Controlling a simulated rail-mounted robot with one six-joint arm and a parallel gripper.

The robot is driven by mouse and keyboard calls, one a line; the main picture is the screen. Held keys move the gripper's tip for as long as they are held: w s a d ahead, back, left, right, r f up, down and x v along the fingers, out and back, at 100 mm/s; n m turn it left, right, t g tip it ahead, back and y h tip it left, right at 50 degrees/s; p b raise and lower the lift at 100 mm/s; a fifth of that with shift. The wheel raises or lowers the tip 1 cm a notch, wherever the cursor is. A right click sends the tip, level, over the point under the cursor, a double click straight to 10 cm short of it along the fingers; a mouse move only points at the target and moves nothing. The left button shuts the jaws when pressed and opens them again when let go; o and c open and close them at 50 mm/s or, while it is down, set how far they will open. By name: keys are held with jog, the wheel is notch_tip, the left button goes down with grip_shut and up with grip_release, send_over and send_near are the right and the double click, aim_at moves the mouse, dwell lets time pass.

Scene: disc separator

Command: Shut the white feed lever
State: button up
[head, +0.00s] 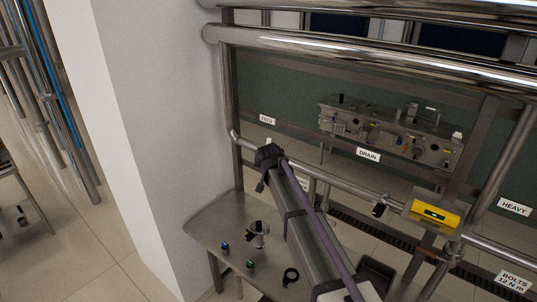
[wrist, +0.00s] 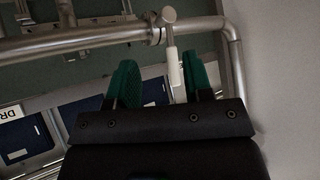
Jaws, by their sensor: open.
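The white feed lever (wrist: 174,68) shows in the wrist view as a pale handle on a short metal stem, pointing toward my gripper from the valve (wrist: 166,18) on the steel pipe. My gripper (wrist: 160,82) is open, with two green-padded fingers. In the picture the lever tip lies between the fingers, closer to the right one; no contact is clear. In the head view my gripper (head: 267,157) is just below the FEED label (head: 267,119), at the left end of the pipe. There the arm's end hides most of the lever.
The steel pipe (head: 335,181) runs right past the DRAIN label (head: 368,154) to a yellow level (head: 435,214). A metal bench (head: 215,226) with small parts is below. A white wall (head: 160,110) stands close on the left. A metal panel with fittings (head: 390,130) is behind.

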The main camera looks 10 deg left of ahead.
jog(key=shift+s, duration=0.2)
jog(key=shift+w+d+f, duration=0.1)
jog(key=shift+d+f, duration=0.05)
jog(key=shift+f, duration=0.1)
jog(key=shift+c, duration=0.6)
jog(key=d+f+b, duration=0.2)
jog(key=w+d+f+m+b, duration=0.1)
jog(key=d+f+b, duration=0.2)
jog(key=d+f+m+b, duration=0.1)
jog(key=d+f+b, duration=0.1)
jog(key=d+b, duration=0.1)
jog(key=shift+w+f, duration=0.3)
jog(key=shift+f, duration=0.1)
jog(key=c, duration=0.5)
jog(key=f+m+y+b, duration=0.1)
jog(key=m, duration=0.1)
jog(key=d+f+m+y+b, duration=0.1)
jog(key=b, duration=0.1)
jog(key=d+f+m+g+y+b, duration=0.1)
jog(key=f+m, duration=0.1)
jog(key=shift+d+m, duration=0.2)
jog(key=shift+m, duration=0.1)
grip_shut()
notch_tip(320, 180, up, 10)
jog(key=m+t+y+b, duration=0.4)
jog(key=m+y, duration=0.6)
jog(key=m, duration=0.9)
jog(key=p+x, duration=0.1)
jog(key=x, duration=1.2)
jog(key=shift+p, duration=0.4)
